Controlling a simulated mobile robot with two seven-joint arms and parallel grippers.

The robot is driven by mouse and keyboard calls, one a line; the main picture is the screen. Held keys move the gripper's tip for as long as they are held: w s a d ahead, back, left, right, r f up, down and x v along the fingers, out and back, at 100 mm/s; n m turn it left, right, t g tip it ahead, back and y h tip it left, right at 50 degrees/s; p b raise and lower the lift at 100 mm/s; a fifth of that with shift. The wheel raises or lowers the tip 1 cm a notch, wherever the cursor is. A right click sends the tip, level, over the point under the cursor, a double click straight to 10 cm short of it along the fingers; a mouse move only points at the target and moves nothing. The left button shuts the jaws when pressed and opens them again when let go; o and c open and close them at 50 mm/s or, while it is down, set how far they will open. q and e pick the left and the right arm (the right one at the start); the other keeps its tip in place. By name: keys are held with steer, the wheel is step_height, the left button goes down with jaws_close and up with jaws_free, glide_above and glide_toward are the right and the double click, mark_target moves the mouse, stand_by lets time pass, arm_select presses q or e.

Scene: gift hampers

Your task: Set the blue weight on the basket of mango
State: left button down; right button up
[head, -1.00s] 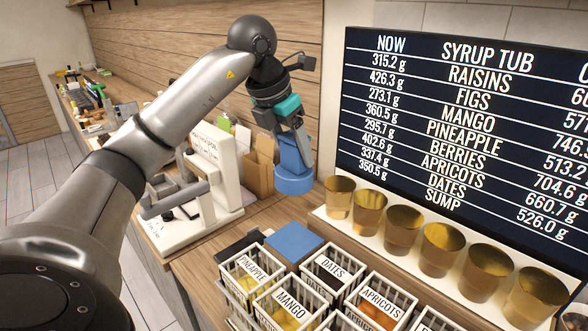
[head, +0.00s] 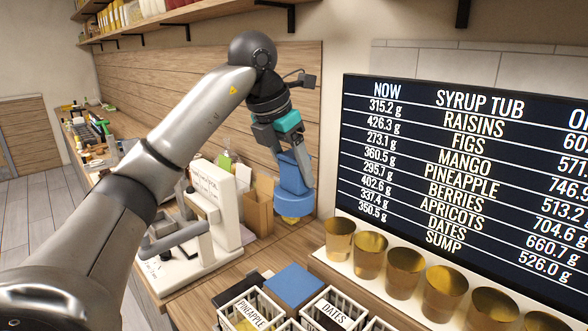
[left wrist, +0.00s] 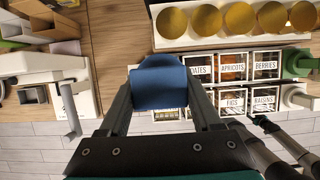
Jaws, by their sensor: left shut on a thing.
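My left gripper (head: 296,160) is shut on the blue weight (head: 294,203) and holds it in the air above the counter, near the wooden wall. The weight is a blue cylinder with a narrower blue upper part and a gold-coloured underside. In the left wrist view the weight (left wrist: 160,84) sits between the two fingers (left wrist: 162,98) and hides part of the basket group. The basket of mango is not clearly visible now: its label is out of the head view and cannot be read in the left wrist view.
The pineapple basket (head: 245,310) and dates basket (head: 337,307) stand at the head view's bottom edge. A blue square pad (head: 293,284) lies behind them. Gold cups (head: 404,270) line the board (head: 450,170). A white machine (head: 215,205) and cardboard box (head: 259,207) stand left.

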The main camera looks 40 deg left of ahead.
arm_select(q)
step_height(320, 180, down, 17)
steer(key=b, duration=1.2)
steer(key=shift+r+b, duration=0.15)
steer(key=shift+b, duration=0.15)
steer(key=s+d+b, duration=0.3)
steer(key=s+d, duration=0.7)
steer(key=s, duration=0.3)
steer(key=shift+d, duration=0.25)
steer(key=shift+f+b, duration=0.6)
steer(key=shift+f, duration=0.05)
